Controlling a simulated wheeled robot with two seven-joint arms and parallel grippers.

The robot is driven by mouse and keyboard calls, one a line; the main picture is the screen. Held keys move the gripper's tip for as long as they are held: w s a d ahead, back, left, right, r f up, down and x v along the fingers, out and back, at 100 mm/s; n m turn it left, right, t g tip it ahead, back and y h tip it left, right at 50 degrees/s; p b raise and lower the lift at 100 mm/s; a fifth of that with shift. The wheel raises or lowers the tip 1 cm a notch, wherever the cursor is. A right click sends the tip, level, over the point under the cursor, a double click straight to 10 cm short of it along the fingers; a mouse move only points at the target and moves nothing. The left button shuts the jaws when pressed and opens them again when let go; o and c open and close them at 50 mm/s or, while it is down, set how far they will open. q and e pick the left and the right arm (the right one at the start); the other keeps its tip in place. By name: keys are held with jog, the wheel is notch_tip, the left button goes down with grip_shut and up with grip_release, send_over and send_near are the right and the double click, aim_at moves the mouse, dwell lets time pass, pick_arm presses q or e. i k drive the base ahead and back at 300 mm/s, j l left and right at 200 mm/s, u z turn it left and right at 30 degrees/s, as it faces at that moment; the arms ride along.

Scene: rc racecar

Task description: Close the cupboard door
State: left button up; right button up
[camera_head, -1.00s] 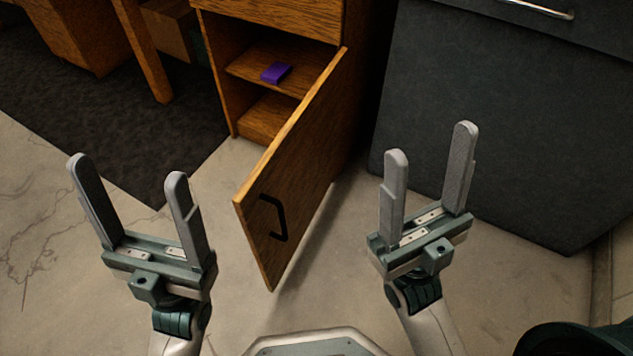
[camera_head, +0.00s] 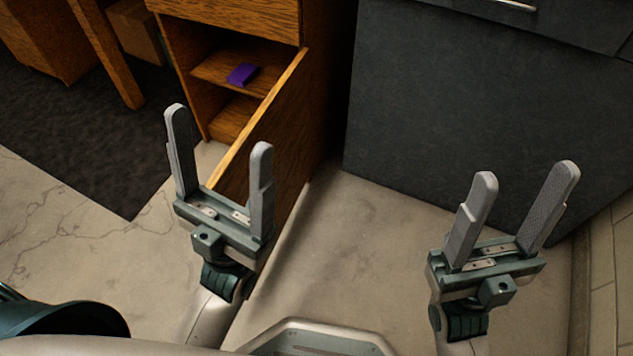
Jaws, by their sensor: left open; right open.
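The wooden cupboard (camera_head: 188,60) stands at the upper left of the middle with its front open. Its door (camera_head: 276,124) is swung wide open toward me, hinged on the cupboard's right side. My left gripper (camera_head: 218,130) is open and empty, in front of the door's free end in the picture. It hides the door's lower part and black handle; whether it touches the door I cannot tell. My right gripper (camera_head: 522,175) is open and empty, well to the right of the door, over bare floor.
A purple box (camera_head: 242,74) lies on the cupboard's shelf. A dark grey cabinet (camera_head: 480,120) stands right of the cupboard. A wooden desk (camera_head: 45,40) and dark rug (camera_head: 75,150) are at the left. The floor (camera_head: 350,240) between my grippers is clear.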

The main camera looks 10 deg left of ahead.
aim_at(283, 120)
jog(key=i+l+z, duration=0.2)
jog(key=z, duration=0.85)
jog(key=i+z, duration=0.15)
jog(key=z, duration=0.2)
jog(key=i+u, duration=0.1)
jog(key=u, duration=0.85)
jog(key=i+u, duration=0.15)
jog(key=u, duration=0.35)
jog(key=l+u, duration=0.15)
jog(key=u, duration=0.35)
jog(key=i+l+u, duration=0.1)
jog(key=u, duration=0.35)
jog(key=l+u, duration=0.1)
jog(key=u, duration=0.4)
jog(key=k+j+u, duration=0.4)
jog(key=k+l, duration=0.05)
jog(key=k, duration=0.05)
